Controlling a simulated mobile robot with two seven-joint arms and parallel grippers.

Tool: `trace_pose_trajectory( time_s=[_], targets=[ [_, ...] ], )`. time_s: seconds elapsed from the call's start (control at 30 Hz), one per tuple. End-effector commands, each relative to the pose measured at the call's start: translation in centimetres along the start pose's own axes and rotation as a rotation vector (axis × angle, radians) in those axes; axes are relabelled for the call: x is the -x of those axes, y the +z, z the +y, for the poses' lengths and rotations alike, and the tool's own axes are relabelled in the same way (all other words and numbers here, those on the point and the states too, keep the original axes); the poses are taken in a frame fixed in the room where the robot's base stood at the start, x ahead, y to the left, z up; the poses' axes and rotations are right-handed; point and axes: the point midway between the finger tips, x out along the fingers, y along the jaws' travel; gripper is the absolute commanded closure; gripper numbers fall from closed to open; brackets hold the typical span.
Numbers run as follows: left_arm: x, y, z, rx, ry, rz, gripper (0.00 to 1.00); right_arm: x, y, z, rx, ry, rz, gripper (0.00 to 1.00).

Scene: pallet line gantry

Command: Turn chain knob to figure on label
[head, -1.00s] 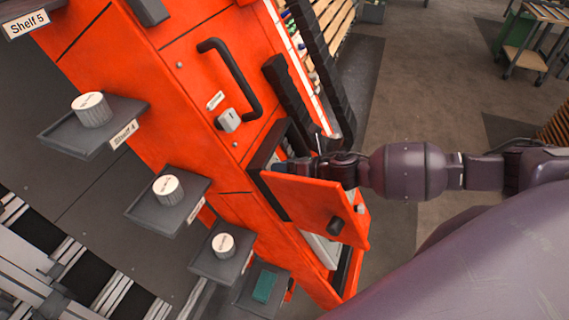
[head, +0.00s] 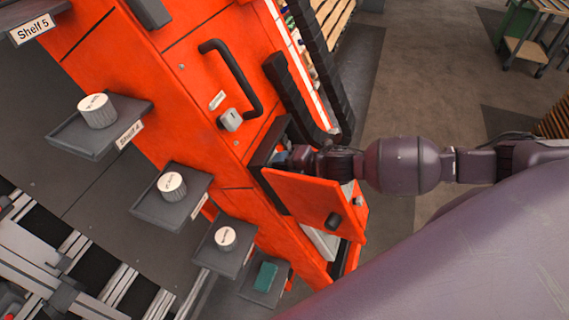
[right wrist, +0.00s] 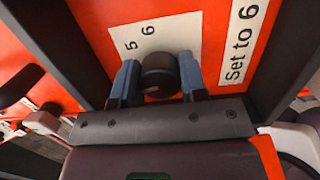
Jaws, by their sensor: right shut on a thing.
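In the right wrist view a dark round knob (right wrist: 158,72) sits on an orange panel inside a dark-walled recess. A white scale (right wrist: 143,42) beside it shows the figures 5 and 6. A white label (right wrist: 236,45) reads "Set to 6". The blue-grey fingers of my right gripper (right wrist: 158,82) are shut on the knob, one on each side. The knob's pointer cannot be made out. In the head view my right gripper (head: 292,158) reaches into the opening behind the open orange door (head: 310,202), and the knob is hidden there. My left gripper is not in view.
A black bar handle (head: 236,75) sits on the orange cabinet. Small shelves carry white knob-like caps (head: 97,110); a lower one holds a green block (head: 265,277).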

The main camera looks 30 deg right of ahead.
Motion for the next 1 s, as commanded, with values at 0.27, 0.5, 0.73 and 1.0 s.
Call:
trace_pose_trajectory(
  time_s=[0.27,0.5,0.73,1.0],
  targets=[
    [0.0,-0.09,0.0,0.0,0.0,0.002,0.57,0.04,0.05,-0.01,-0.258,-0.034,-0.001,0.84],
    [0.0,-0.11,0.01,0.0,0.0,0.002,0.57,0.03,0.07,-0.03,-0.484,-0.064,-0.002,0.84],
    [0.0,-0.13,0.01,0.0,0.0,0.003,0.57,0.02,0.06,-0.03,-0.7,-0.092,-0.001,0.84],
    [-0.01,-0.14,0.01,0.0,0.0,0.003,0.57,0.03,0.02,-0.07,-0.955,-0.125,-0.001,0.84]
  ],
)
